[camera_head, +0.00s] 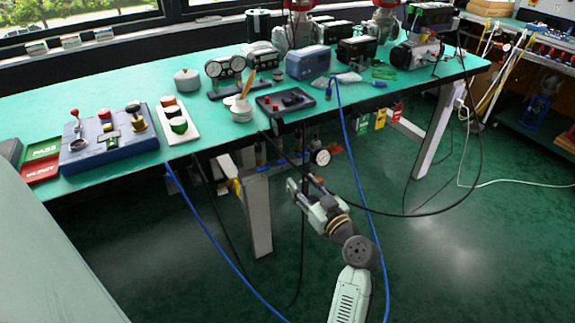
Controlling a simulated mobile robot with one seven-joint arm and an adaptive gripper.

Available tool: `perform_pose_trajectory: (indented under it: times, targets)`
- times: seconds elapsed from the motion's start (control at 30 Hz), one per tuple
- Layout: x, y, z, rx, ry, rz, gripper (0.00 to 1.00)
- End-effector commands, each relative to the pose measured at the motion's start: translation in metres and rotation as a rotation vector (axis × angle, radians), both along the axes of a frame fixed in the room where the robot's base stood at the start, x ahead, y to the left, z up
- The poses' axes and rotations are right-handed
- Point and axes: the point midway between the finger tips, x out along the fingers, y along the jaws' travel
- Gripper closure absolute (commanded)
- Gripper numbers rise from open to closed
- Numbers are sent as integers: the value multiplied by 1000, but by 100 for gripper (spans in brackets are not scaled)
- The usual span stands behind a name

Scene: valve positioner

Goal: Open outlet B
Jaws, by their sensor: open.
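I cannot make out any label for outlet B. A round white-faced gauge (321,157) hangs just below the bench's front edge, near small fittings and dark hoses; the details are too small to tell. My gripper (300,188) is open, with nothing seen between its fingers. It is below the front edge, slightly left of and lower than the gauge, and appears apart from it. A blue-grey control box (108,143) with a red-knobbed lever (75,114) and a black knob (133,107) sits at the left of the bench.
The green bench (60,93) holds several instruments, including a blue case (308,62) and a pair of gauges (225,67). A white leg (257,213) stands left of my gripper. Blue (357,165) and black hoses hang near my arm. Open floor (470,240) lies right.

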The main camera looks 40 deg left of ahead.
Motion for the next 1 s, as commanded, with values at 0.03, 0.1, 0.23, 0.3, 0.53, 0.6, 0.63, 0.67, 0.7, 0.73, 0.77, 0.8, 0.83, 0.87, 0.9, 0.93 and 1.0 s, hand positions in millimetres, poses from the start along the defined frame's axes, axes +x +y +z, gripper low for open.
perform_pose_trajectory:
  times: [0.03,0.1,0.23,0.3,0.53,0.6,0.63,0.67,0.7,0.73,0.77,0.8,0.83,0.87,0.9,0.93,1.0]
  targets:
    - [3,10,4,1,1,3,58]
    - [8,23,5,1,1,4,58]
    - [18,46,5,1,-1,3,58]
    - [22,58,5,1,-2,2,58]
    - [32,81,3,1,-2,1,58]
    - [34,83,3,1,-3,-1,58]
    - [34,84,3,1,-3,-1,58]
    - [34,84,2,1,-3,-1,58]
    - [34,85,2,1,-2,-1,58]
    - [35,85,2,1,-3,-1,58]
    - [35,85,2,1,-3,-1,58]
    - [34,84,2,1,-3,-1,58]
    - [34,84,2,1,-3,-1,58]
    - [34,84,2,1,-3,-1,58]
    - [34,84,2,1,-3,-1,60]
    - [34,84,2,1,-3,-1,62]
    - [34,84,2,1,-2,-1,66]
